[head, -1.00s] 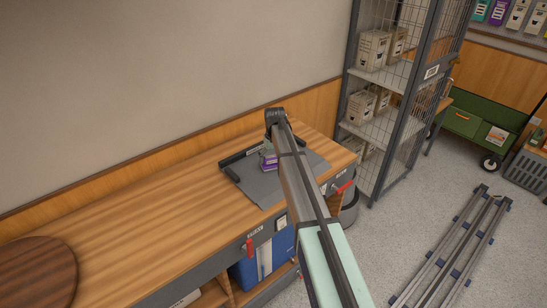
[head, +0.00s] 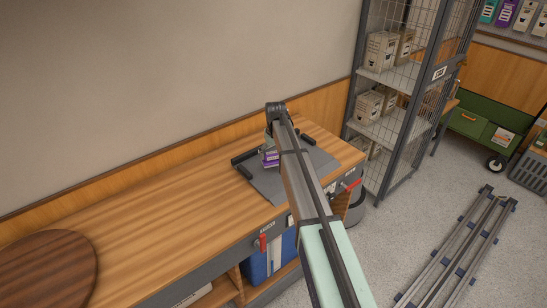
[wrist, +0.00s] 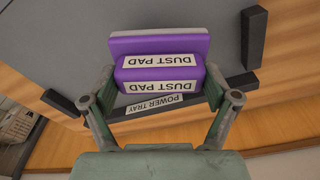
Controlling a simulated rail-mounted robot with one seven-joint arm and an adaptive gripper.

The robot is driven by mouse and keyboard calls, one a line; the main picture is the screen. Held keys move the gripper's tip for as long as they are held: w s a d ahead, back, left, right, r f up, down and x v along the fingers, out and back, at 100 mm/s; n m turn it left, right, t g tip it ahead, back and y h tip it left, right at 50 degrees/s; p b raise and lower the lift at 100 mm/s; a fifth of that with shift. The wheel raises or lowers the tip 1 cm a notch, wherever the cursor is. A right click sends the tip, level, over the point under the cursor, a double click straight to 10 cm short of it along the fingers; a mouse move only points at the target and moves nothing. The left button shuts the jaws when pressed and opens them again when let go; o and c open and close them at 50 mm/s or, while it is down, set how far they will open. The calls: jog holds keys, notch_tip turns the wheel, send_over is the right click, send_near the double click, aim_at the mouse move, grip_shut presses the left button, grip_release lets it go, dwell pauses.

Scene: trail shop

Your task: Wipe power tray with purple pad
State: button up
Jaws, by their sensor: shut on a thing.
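The purple pad (wrist: 160,74), labelled DUST PAD on two faces, sits between the fingers of my gripper (wrist: 160,90) in the wrist view. My gripper is shut on it. In the head view the pad (head: 271,158) shows as a small purple patch left of my arm, over the grey power tray (head: 268,186). The tray is a flat grey sheet with dark raised edge bars; its POWER TRAY label (wrist: 154,106) shows just beside the pad in the wrist view. Whether the pad touches the tray surface I cannot tell. My arm hides part of the tray.
The tray lies on a long wooden counter (head: 160,205) against the wall. A round dark wooden board (head: 45,270) is at its left end. A wire-mesh shelf unit with boxes (head: 381,50) stands beyond the right end. A folded metal frame (head: 460,250) lies on the floor.

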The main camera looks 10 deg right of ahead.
jog(key=shift+r+p, duration=0.85)
jog(key=shift+r, duration=1.35)
jog(key=shift+f, duration=0.15)
jog(key=shift+w+b, duration=0.15)
jog(key=shift+b, duration=0.45)
